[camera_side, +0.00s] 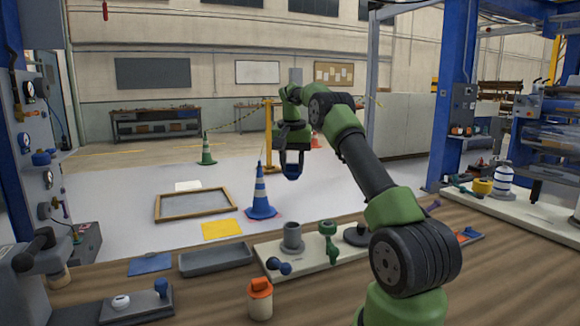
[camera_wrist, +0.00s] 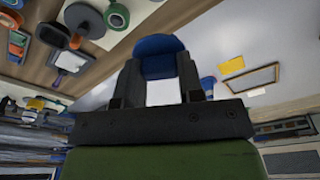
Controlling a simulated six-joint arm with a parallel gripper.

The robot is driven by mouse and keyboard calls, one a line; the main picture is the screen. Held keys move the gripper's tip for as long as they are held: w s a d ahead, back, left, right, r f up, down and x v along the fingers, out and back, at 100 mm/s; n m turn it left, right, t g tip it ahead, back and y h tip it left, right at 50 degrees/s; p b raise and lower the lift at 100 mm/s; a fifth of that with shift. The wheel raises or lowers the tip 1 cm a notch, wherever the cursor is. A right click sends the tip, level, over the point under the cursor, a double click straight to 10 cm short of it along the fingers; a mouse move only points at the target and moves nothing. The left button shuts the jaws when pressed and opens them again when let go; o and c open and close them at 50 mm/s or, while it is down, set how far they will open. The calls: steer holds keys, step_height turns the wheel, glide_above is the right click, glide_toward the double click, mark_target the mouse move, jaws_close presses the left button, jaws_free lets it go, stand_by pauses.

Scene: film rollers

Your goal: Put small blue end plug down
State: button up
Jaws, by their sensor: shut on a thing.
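My gripper (camera_side: 292,166) is raised in the air, left of my green arm links, pointing down. Its two dark fingers are shut on the small blue end plug (camera_side: 292,173). In the wrist view the plug (camera_wrist: 160,52) shows as a rounded blue piece between the fingertips of my gripper (camera_wrist: 160,75). A pale patch shows between the fingers below it. The plug is well above the bench and does not appear to touch anything but the fingers.
The wooden bench (camera_side: 370,300) bears a grey tray (camera_side: 215,259), a blue mat (camera_side: 150,264), an orange-capped bottle (camera_side: 260,298) and a pale board (camera_side: 272,249) with a grey cup (camera_side: 292,237) and green-handled tool (camera_side: 328,236). A striped blue cone (camera_side: 260,197) stands on the floor beyond.

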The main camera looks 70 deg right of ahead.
steer(key=w+a+f+n, duration=0.1)
steer(key=w+a+n, duration=0.15)
steer(key=a, duration=0.55)
steer(key=w+a+n+t+y, duration=0.15)
steer(key=a+n, duration=0.25)
steer(key=a, duration=0.4)
steer(key=w+a+f+n+g+h, duration=0.1)
steer(key=w+a+n, duration=0.25)
steer(key=a, duration=0.45)
steer(key=s+a+f+n+y, duration=0.15)
steer(key=s+a+n, duration=0.35)
steer(key=a, duration=0.5)
steer(key=w+d+f+m, duration=0.4)
steer(key=d+f, duration=0.5)
steer(key=d, duration=0.1)
steer(key=shift+w+d+m+h, duration=0.3)
steer(key=shift+d+h, duration=0.05)
steer(key=shift+h, duration=0.05)
steer(key=shift+t, duration=0.25)
steer(key=f, duration=1)
steer(key=shift+w+d, duration=0.1)
steer(key=shift+d, duration=0.1)
steer(key=shift+f, duration=0.1)
